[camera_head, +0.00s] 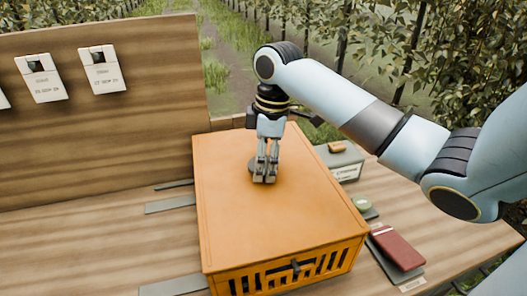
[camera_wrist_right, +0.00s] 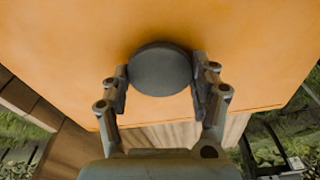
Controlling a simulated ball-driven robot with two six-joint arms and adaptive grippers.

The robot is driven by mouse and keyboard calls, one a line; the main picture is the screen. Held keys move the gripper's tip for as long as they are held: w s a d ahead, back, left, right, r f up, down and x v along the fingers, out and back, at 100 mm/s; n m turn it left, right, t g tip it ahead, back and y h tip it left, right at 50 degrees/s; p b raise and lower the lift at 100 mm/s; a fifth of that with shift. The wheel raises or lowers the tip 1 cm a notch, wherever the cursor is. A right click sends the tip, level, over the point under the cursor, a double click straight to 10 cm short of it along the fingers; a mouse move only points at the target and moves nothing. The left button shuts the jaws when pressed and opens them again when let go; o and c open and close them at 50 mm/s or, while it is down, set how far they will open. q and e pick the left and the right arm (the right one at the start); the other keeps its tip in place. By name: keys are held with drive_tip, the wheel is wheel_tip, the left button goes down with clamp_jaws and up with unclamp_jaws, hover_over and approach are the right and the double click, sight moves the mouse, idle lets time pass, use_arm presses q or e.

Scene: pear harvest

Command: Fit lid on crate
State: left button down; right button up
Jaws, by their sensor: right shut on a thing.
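The orange crate (camera_head: 285,270) with slotted sides stands on the wooden table. The flat orange lid (camera_head: 235,215) lies over the crate's top and looks about level with its rim; I cannot tell whether it is fully seated. My right gripper (camera_head: 264,178) reaches down onto the lid from above. It is shut on the round dark knob (camera_wrist_right: 160,69) of the lid, with one finger on each side in the right wrist view. In the head view the fingers hide most of the knob. My left gripper is not in view.
A wooden back panel (camera_head: 150,130) with white tags (camera_head: 101,70) rises at left. The table left of the crate is mostly clear.

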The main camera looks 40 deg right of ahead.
sight(266, 164)
drive_tip(key=shift+r, duration=0.1)
drive_tip(key=shift+p, duration=0.5)
drive_tip(key=shift+f, duration=0.55)
drive_tip(key=o, duration=1.1)
drive_tip(key=shift+o, duration=0.2)
drive_tip(key=r+p, duration=0.5)
drive_tip(key=p, duration=0.1)
drive_tip(key=shift+s+d+r, duration=0.2)
drive_tip(key=shift+r, duration=0.2)
drive_tip(key=shift+s+d+r+p, duration=0.15)
drive_tip(key=shift+r+p, duration=0.6)
drive_tip(key=shift+r, duration=0.6)
wheel_tip(266, 164, up, 2)
drive_tip(key=shift+d+r, duration=0.1)
drive_tip(key=shift+r, duration=0.05)
